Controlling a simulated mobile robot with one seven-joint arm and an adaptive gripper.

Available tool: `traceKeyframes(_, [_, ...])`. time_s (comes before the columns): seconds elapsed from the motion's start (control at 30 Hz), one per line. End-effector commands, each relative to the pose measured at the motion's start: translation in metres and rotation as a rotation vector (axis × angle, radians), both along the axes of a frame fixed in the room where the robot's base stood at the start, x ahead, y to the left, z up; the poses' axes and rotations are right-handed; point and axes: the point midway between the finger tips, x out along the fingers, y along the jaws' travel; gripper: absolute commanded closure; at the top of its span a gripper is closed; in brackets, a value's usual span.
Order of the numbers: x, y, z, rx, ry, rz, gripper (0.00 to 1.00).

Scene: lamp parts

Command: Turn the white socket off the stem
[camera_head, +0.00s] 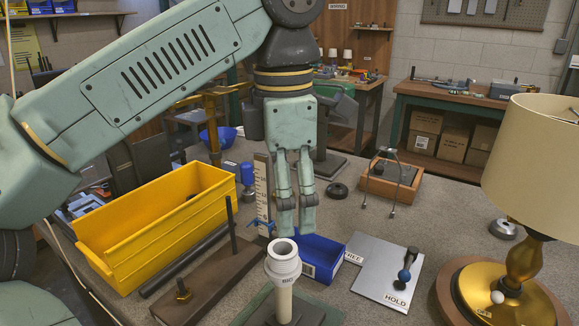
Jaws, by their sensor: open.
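The white socket (284,262) is a ringed cup with an open top, at the lower middle of the view. It sits upright on a pale stem (284,306), which rises from a green base plate (258,312). My gripper (297,230) points down, with its fingers slightly apart and nothing seen between them. In the picture its fingertips are just above and right of the socket. They look apart from it, though the depth between them is hard to judge.
A yellow bin (150,232) and a dark block with an upright rod (205,278) stand left. A metal plate with a blue-knobbed lever (378,272) and a brass lamp (535,160) are right. Open bench lies at centre right.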

Motion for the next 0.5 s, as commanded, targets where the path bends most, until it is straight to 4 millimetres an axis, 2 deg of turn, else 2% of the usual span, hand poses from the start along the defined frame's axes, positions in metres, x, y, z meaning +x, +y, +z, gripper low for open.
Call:
traceKeyframes(0.17, [0.000, 0.006, -0.010, 0.030, 0.011, 0.011, 0.29])
traceKeyframes(0.5, [0.000, 0.006, -0.067, 0.028, 0.008, 0.011, 0.29])
